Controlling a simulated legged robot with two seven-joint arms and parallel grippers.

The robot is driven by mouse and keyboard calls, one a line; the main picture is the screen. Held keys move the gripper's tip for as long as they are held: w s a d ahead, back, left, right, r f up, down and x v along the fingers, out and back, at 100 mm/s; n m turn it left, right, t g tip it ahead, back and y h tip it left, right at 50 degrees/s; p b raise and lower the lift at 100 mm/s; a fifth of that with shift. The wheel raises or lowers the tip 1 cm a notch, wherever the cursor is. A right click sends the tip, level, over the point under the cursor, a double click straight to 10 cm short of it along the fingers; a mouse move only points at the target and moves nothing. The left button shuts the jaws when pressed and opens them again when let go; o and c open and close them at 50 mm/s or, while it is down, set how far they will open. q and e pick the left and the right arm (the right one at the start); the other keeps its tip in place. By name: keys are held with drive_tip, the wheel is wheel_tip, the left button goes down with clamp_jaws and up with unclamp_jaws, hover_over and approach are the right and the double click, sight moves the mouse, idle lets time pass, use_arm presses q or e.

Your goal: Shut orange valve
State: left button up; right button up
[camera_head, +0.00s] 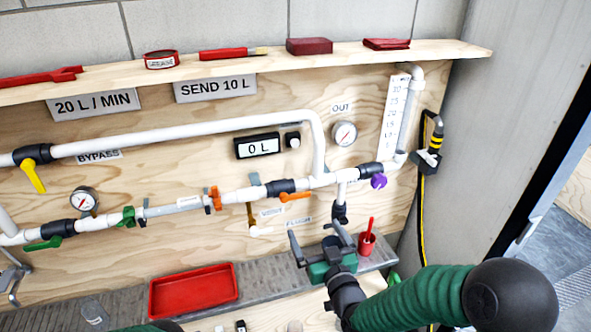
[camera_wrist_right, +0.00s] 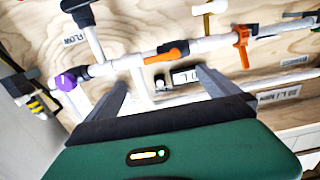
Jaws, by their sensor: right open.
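The orange valve's lever handle (camera_head: 295,196) lies nearly parallel to the white pipe, just below the black valve body (camera_head: 280,187) in the head view. The lever also shows in the right wrist view (camera_wrist_right: 167,53), along the pipe. My right gripper (camera_head: 316,232) is open and empty, below and slightly right of the lever in the head view. In the right wrist view my two grey fingers (camera_wrist_right: 160,82) are spread, pointing at the panel, with the lever beyond and between their tips. No contact shows. My left gripper is not in view.
A vertical pipe stub (camera_head: 340,206) is close to my right fingers. A red cup (camera_head: 367,242) and red tray (camera_head: 194,290) stand on the ledge below.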

sight(297, 196)
drive_tip(key=x, duration=0.5)
drive_tip(key=p+x, duration=0.1)
drive_tip(key=x, duration=0.3)
drive_tip(key=p+x, duration=0.1)
drive_tip(key=x, duration=0.4)
drive_tip(key=shift+w+a+r, duration=0.3)
drive_tip(key=shift+w+a, duration=0.1)
drive_tip(key=shift+w, duration=0.1)
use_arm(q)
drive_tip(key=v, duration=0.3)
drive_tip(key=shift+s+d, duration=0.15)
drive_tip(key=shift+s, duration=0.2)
use_arm(e)
drive_tip(key=shift+w, duration=0.2)
drive_tip(key=c, duration=2)
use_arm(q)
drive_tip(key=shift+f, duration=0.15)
use_arm(e)
drive_tip(key=shift+c, duration=0.2)
